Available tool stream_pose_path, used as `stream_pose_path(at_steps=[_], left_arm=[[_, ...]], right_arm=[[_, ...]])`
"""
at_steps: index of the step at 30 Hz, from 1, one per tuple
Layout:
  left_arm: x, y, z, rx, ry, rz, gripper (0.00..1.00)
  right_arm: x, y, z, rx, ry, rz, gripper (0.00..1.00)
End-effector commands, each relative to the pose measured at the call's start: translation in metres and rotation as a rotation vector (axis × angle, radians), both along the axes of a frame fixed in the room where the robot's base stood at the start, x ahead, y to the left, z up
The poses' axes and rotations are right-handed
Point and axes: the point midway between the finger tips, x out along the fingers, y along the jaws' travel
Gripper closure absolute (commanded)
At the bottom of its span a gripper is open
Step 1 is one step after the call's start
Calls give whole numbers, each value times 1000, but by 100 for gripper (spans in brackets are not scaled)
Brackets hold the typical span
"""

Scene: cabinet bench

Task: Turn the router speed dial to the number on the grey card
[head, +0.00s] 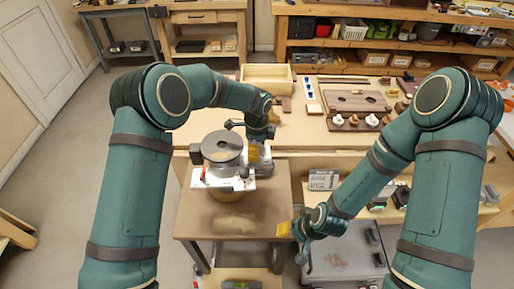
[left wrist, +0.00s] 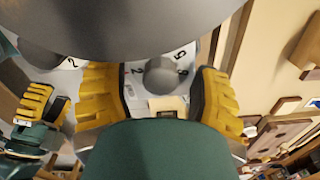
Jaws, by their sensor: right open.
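The router (head: 222,148) stands on the brown bench in the head view, with a grey round top and a pale base. Its grey speed dial (left wrist: 162,75) shows in the left wrist view on a white plate with black numbers around it. My left gripper (left wrist: 155,92) is open, one yellow finger on each side of the dial with gaps between. In the head view this gripper (head: 254,152) is at the router's right side. A grey card (head: 322,180) stands to the right; its number is too small to read. My right gripper (head: 287,230) is open and empty, low right of the bench.
The brown bench top (head: 190,222) is mostly clear in front of the router, apart from a tan patch. A wooden worktable behind holds an open wooden box (head: 267,77) and a dark wooden board (head: 355,102). A grey case (head: 345,262) lies below my right gripper.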

Motion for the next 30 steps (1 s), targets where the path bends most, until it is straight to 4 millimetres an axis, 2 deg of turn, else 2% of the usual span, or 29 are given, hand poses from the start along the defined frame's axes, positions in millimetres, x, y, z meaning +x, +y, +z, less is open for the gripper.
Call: stream_pose_path(at_steps=[8,13,24,30], left_arm=[[0,0,1,0,-1,1,36],[1,0,13,-1,-3,1,36],[1,0,84,-1,-5,2,36],[0,0,111,-1,-2,1,36]], right_arm=[[0,0,0,0,0,0,53],[0,0,0,0,0,0,53],[0,0,0,0,0,0,53],[0,0,0,0,0,0,53]])
